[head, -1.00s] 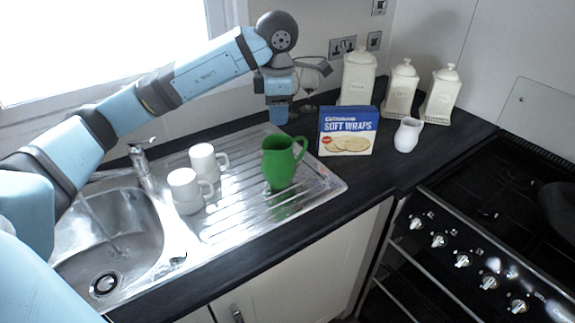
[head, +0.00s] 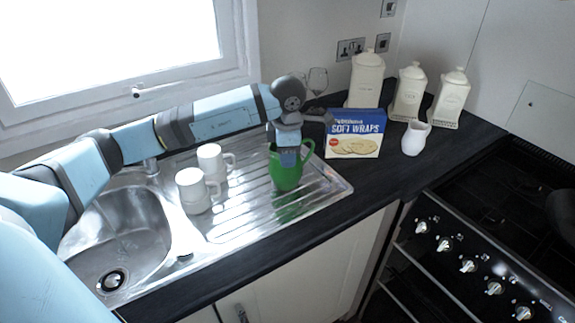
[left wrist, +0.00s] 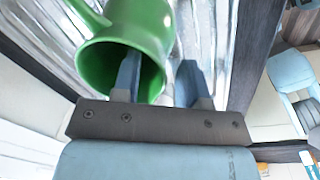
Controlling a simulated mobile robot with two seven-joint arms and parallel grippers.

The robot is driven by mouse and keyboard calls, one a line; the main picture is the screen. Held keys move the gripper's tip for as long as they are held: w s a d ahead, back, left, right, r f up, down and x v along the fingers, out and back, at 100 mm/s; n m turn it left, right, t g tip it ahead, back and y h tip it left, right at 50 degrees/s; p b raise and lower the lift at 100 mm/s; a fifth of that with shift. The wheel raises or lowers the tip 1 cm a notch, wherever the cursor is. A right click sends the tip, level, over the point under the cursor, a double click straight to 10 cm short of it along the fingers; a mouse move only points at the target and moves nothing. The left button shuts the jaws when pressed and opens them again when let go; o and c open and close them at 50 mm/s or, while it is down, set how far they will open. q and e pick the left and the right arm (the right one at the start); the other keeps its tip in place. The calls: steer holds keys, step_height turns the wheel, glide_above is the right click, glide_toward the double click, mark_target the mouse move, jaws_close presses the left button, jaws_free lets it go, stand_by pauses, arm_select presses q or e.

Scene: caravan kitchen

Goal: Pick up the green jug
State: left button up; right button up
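The green jug (head: 285,178) stands upright on the ribbed steel drainer, its handle to the right. My left gripper (head: 289,157) is over its top and covers part of the rim. In the left wrist view the gripper (left wrist: 158,80) is open, its two fingers apart. One finger shows in front of the mouth of the green jug (left wrist: 120,50) and seems to reach into it. The other is outside, past the rim. I cannot tell whether either finger touches the wall. My right gripper is not in view.
A blue Soft Wraps box (head: 355,133) stands close on the right. Behind are a wine glass (head: 318,80) and cream canisters (head: 365,80). A white jug (head: 415,138) and black hob (head: 490,190) are further right.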

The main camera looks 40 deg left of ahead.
arm_select(q)
jaws_close()
steer(key=shift+r, duration=0.1)
step_height(320, 180, up, 20)
stand_by(0.6)
steer(key=shift+d, duration=0.1)
stand_by(0.5)
